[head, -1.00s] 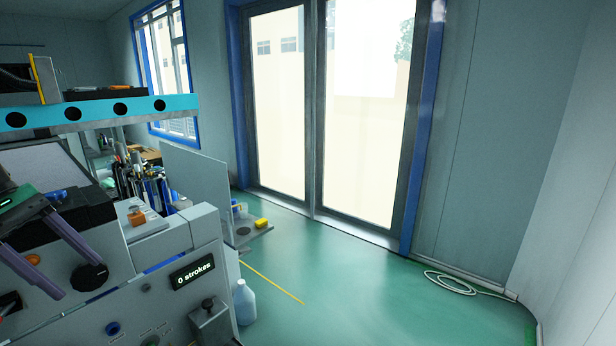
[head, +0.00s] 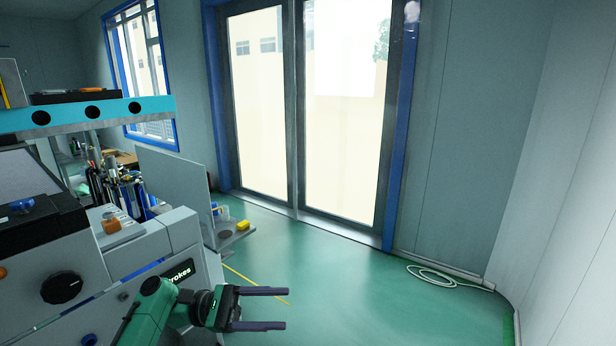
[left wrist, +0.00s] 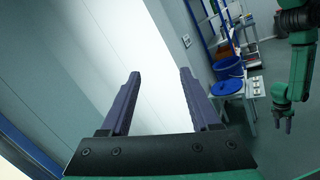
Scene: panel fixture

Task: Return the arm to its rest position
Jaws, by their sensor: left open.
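My left gripper (head: 286,308) is in the lower middle of the head view, in front of the panel fixture (head: 190,235). Its two dark purple fingers are apart, empty, and point right over the green floor. In the left wrist view its open fingers (left wrist: 160,78) frame only a pale wall and a bright area. A green arm hangs at the right of the left wrist view, with a small gripper (left wrist: 283,125) pointing down; I take it as my right one. Its jaws are too small to judge. The right gripper is not in the head view.
The fixture has a black knob (head: 62,287) and a "strokes" display (head: 178,272) partly hidden by my arm. A turquoise shelf beam (head: 70,117) runs above. A yellow block (head: 243,226) sits on a small ledge. A white hose (head: 450,280) lies right; the floor between is clear.

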